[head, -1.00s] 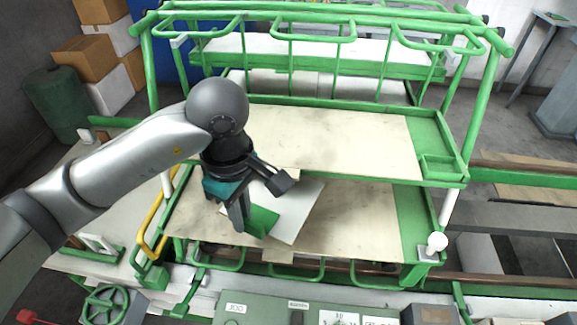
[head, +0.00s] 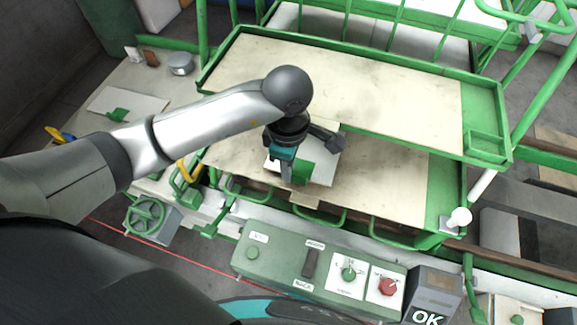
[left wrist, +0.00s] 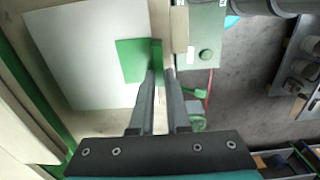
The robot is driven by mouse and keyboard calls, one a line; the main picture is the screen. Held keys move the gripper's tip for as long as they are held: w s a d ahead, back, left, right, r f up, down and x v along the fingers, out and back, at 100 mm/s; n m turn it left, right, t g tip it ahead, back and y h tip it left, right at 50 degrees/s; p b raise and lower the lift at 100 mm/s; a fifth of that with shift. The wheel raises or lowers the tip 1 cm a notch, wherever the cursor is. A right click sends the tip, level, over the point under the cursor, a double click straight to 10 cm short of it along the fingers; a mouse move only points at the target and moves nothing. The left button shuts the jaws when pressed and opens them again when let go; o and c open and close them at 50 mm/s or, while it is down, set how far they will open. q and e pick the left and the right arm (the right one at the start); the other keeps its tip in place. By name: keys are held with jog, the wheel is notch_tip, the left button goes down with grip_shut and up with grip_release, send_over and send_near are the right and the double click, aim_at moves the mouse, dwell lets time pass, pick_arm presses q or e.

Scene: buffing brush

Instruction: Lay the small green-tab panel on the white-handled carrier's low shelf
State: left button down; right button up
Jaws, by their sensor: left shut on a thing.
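A white panel (head: 322,168) with a green tab (head: 304,173) is over the left part of the green carrier's low shelf (head: 395,190). I cannot tell whether it rests flat or hovers just above. My left gripper (head: 288,178) points down, shut on the panel's tab at its near edge. In the left wrist view, the fingers (left wrist: 162,75) close on the upright green tab (left wrist: 157,54), and the white panel (left wrist: 85,50) extends to the left. The carrier's white knob handle (head: 459,217) stands at the shelf's right front corner. My right gripper is not in view.
The upper shelf (head: 350,85) overhangs the back of the low shelf. Another white panel (head: 135,101) with a green tab lies on the left side table. A green control box (head: 315,268) and a handwheel (head: 146,216) stand in front. The low shelf's right part is clear.

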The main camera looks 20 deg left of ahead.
pick_arm(q)
jog(key=shift+f, duration=0.45)
jog(key=shift+f, duration=0.2)
jog(key=c, duration=0.9)
grip_release()
jog(key=shift+r, duration=0.15)
notch_tip(320, 180, up, 12)
jog(key=shift+b, duration=0.35)
